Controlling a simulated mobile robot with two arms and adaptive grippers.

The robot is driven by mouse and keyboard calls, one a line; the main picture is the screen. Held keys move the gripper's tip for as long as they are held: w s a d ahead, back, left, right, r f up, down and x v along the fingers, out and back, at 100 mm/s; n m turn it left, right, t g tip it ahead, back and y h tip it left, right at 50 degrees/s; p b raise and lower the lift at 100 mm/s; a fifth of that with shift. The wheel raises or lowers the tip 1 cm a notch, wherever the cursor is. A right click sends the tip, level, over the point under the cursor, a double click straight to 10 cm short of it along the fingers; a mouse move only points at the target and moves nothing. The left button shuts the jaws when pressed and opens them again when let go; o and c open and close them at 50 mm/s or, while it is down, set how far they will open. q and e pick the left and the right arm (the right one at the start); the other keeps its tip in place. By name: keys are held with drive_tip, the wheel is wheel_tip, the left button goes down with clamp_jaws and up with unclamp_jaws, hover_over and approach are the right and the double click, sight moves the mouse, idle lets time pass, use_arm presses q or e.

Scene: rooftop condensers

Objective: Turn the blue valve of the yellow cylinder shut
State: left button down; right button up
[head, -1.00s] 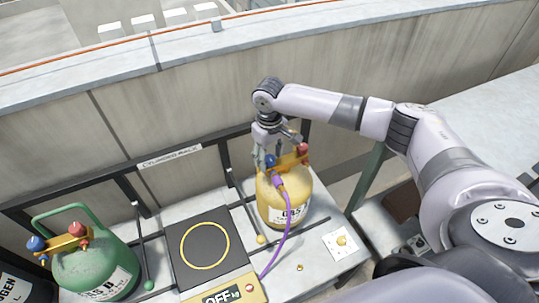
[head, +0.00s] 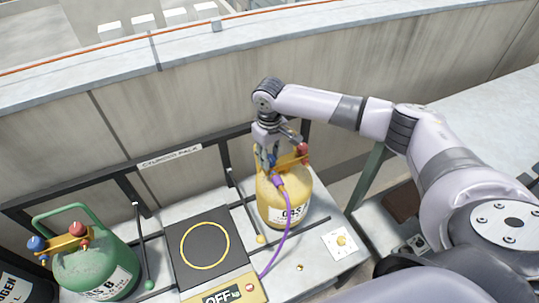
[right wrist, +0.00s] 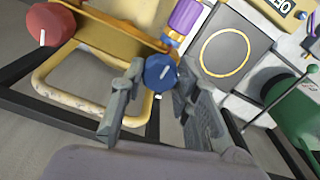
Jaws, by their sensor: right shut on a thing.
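The yellow cylinder (head: 270,208) stands upright on the bench, with a gold valve block, a red knob (head: 302,149) and a purple hose (head: 289,225). My right gripper (head: 268,160) comes down on it from above, over the left side of the block. In the right wrist view, the blue valve (right wrist: 160,72) sits between the two grey fingertips of my right gripper (right wrist: 159,80), which is shut on it. A white mark shows on the blue knob. The red knob (right wrist: 50,25) is off to the left. My left gripper is out of view.
A green cylinder (head: 95,268) with its own blue and red knobs stands at the left. A black scale (head: 190,225) with a yellow ring and an "OFF" display lies between the cylinders. A black rack rail (head: 100,181) and a wall run behind them.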

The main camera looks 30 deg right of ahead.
drive_tip(key=shift+r+m+p, duration=0.2)
drive_tip(key=shift+m+p, duration=0.1)
drive_tip(key=shift+p, duration=0.3)
drive_tip(key=m+p, duration=0.8)
drive_tip(key=p, duration=0.3)
drive_tip(key=shift+r+m, duration=0.1)
drive_tip(key=shift+m, duration=0.2)
drive_tip(key=m+p, duration=0.2)
drive_tip(key=shift+m, duration=0.3)
drive_tip(key=m, duration=0.1)
drive_tip(key=m+p, duration=0.1)
drive_tip(key=shift+f+m, duration=0.25)
drive_tip(key=shift+m, duration=0.15)
drive_tip(key=m, duration=1)
drive_tip(key=shift+m, duration=0.4)
drive_tip(key=m, duration=1)
drive_tip(key=shift+m, duration=0.3)
